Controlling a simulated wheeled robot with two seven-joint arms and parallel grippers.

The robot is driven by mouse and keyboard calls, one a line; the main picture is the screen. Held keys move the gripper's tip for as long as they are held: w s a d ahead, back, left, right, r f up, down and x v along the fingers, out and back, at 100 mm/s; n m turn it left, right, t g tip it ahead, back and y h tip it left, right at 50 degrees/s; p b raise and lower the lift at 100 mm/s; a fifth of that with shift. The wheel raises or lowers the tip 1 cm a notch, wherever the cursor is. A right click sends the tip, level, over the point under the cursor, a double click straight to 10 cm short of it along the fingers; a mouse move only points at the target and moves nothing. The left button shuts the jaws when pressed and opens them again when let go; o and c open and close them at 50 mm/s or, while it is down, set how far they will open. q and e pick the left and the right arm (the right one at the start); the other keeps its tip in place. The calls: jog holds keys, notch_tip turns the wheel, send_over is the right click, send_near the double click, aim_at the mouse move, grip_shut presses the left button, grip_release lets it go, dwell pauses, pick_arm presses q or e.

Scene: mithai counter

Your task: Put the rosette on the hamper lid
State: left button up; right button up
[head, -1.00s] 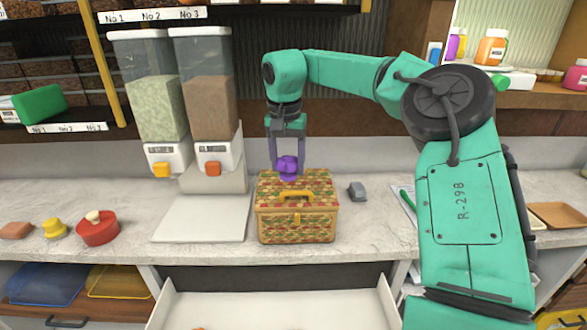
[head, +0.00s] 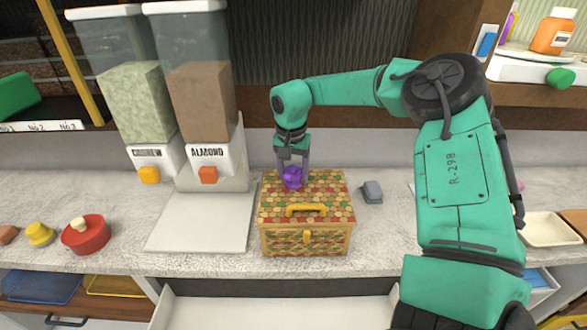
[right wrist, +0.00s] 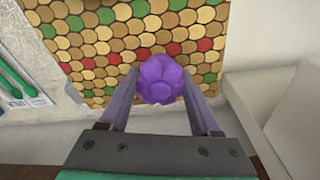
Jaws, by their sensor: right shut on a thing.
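The purple rosette (head: 292,177) is between the fingers of my right gripper (head: 291,172), which is shut on it. It also shows in the right wrist view (right wrist: 161,79), centred between the two fingertips. The hamper (head: 306,215) is a patterned box with a scale-like lid in gold, red and green and a yellow handle. Its lid is closed. The rosette is at the back part of the lid, left of centre. I cannot tell whether it touches the lid or hovers just over it. My left gripper is not in view.
Two dispensers (head: 205,100) with a pale base tray (head: 200,222) stand left of the hamper. A grey block (head: 372,192) lies close to its right. A red round pot (head: 85,236) and a yellow knob-shaped item (head: 40,234) are at far left. An open white drawer (head: 275,312) is below.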

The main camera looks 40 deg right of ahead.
aim_at(291, 173)
jog(key=shift+w+d+f, duration=0.15)
jog(key=o, duration=1.3)
jog(key=shift+s, duration=0.2)
jog(key=shift+a+r, duration=0.2)
jog(key=shift+w+d, duration=0.1)
jog(key=r+b, duration=0.1)
jog(key=r, duration=0.2)
jog(key=a+r, duration=0.1)
jog(key=r, duration=0.3)
jog(key=s+r+b, duration=0.1)
jog(key=r, duration=0.3)
jog(key=shift+a+b, duration=0.15)
jog(key=shift+b, duration=0.15)
jog(key=shift+r, duration=0.45)
